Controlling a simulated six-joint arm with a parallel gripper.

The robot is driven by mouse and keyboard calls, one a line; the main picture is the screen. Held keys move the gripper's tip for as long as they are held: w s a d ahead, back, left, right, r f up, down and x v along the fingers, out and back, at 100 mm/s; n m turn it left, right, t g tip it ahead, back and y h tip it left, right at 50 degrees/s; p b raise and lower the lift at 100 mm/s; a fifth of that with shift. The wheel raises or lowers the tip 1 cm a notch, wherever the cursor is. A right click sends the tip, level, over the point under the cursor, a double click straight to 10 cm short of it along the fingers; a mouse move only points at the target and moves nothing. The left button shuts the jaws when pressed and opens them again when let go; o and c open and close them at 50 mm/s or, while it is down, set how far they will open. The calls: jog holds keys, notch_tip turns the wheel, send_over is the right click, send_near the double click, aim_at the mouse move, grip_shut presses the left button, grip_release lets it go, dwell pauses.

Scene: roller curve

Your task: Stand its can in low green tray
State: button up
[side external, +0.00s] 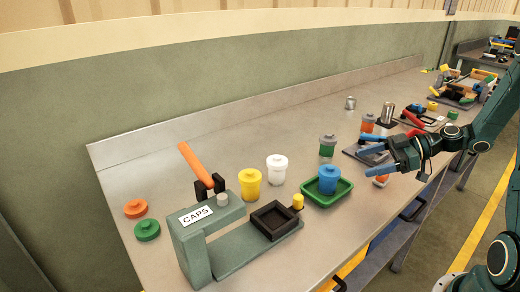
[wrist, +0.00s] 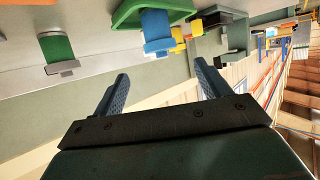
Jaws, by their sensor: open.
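The low green tray (side external: 342,195) sits on the metal bench, right of the middle. A blue can (side external: 329,179) with a knobbed lid stands upright in it. The tray (wrist: 125,14) and blue can (wrist: 157,30) also show at the top of the wrist view. My gripper (side external: 374,160) is open and empty, to the right of the tray and apart from it. Its two blue fingers (wrist: 160,72) are spread with nothing between them. A grey can with a green band (side external: 327,147) stands behind the tray; a green-banded can (wrist: 57,47) shows at left in the wrist view.
A yellow can (side external: 250,184) and a white can (side external: 277,170) stand left of the tray. The CAPS press (side external: 208,242) has an orange lever (side external: 194,163) and a black square holder (side external: 257,217). An orange-and-white object (side external: 381,181) is partly hidden under my gripper. An orange-banded can (side external: 367,123) stands behind.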

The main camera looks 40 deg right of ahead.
jog(key=shift+s+d+r, duration=0.1)
jog(key=shift+s+d, duration=0.1)
jog(key=shift+a, duration=0.1)
dwell(0.4)
jog(key=s+a+r+m+g+h, duration=0.1)
jog(key=s+a+r+g+h, duration=0.15)
jog(key=a, duration=0.35)
jog(key=s+a+r+m+g+h, duration=0.1)
jog(key=s+a+r+g+h, duration=0.15)
jog(key=a, duration=0.35)
jog(key=s+a+r+m+t+h, duration=0.1)
jog(key=s+r+m+h, duration=0.3)
jog(key=s+r+m, duration=0.3)
jog(key=shift+s+a+r, duration=0.35)
jog(key=shift+s+r, duration=0.05)
jog(key=shift+s, duration=2)
